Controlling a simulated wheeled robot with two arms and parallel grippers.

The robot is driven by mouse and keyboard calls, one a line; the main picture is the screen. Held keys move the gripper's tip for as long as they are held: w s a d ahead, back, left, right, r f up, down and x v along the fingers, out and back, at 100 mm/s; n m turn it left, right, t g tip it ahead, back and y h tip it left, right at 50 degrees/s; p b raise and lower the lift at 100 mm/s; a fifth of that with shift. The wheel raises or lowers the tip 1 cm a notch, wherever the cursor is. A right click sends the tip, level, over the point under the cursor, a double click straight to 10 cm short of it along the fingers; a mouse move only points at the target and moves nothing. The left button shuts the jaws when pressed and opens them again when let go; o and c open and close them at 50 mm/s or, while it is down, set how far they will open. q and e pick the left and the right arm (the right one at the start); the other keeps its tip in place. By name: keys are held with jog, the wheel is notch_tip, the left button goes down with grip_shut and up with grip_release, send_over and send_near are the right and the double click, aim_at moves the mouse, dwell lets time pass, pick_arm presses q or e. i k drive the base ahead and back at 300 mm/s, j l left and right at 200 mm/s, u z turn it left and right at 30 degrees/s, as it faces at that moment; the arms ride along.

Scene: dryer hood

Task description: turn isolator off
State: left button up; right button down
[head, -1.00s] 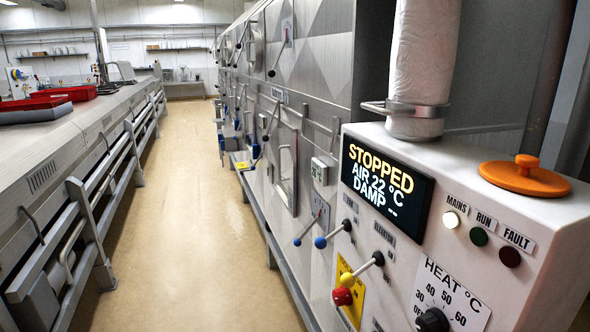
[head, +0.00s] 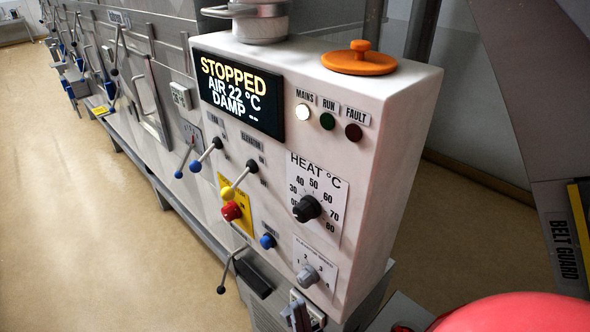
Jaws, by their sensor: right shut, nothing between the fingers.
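The control cabinet (head: 375,150) shows its whole front face. A red knob (head: 231,211) sits on a yellow plate (head: 243,223) at its left side; I cannot read a label naming the isolator. A lever with a yellow ball (head: 228,192) stands just above the knob. A white-edged plate (head: 318,318) shows at the bottom of the cabinet, too cut off to read. My left gripper is not in view.
The display (head: 238,92) reads STOPPED, AIR 22 °C. Levers with blue balls (head: 195,167) and a black-ball lever (head: 221,289) stick out at left. The heat dial (head: 306,208) is at right. An orange lid (head: 358,59) lies on top. The floor (head: 70,230) at left is clear.

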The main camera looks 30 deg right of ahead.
aim_at(231, 211)
jog(key=i+j, duration=0.15)
jog(key=j, duration=0.2)
jog(key=i+j+z, duration=0.1)
jog(key=j, duration=0.3)
jog(key=i+j, duration=0.15)
jog(key=j, duration=0.2)
jog(key=i+j, duration=0.1)
jog(key=j, duration=0.3)
jog(key=z, duration=0.05)
